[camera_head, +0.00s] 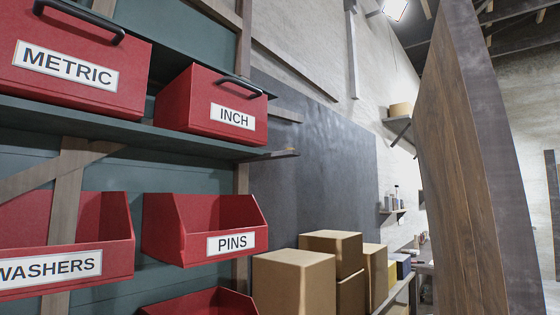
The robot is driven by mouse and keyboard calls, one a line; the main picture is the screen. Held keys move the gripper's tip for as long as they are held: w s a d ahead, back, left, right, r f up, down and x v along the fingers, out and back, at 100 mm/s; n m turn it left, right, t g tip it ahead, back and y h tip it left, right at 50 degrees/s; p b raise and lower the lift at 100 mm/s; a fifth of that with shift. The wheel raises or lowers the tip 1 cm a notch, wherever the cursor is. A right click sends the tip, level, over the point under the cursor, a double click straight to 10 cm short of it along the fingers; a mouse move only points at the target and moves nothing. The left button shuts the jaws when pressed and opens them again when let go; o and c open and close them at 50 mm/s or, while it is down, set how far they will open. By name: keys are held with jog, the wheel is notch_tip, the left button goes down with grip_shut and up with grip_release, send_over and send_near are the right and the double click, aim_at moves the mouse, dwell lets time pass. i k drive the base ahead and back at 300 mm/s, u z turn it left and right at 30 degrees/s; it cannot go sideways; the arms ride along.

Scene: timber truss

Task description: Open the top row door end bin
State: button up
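Two red bins with black handles sit on the upper dark shelf (100,114). The bin labelled INCH (190,108) is at the right end, closer to the wooden door (460,180). Its top is covered and its black handle (240,86) lies along the upper front edge. The bin labelled METRIC (120,92) is to its left, also covered, with its handle (80,18) at the top edge; its upper left part is cut off by the frame. My gripper is not in view.
Open red bins labelled WASHERS (115,235) and PINS (190,215) hang below the shelf, with another red bin (200,303) under PINS. Stacked cardboard boxes (292,285) stand right of them. A shelf bracket end (275,155) juts out below INCH.

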aim_at(201, 102)
jog(key=k, duration=0.55)
jog(key=u, duration=0.65)
jog(key=i, duration=0.6)
jog(key=u, duration=0.2)
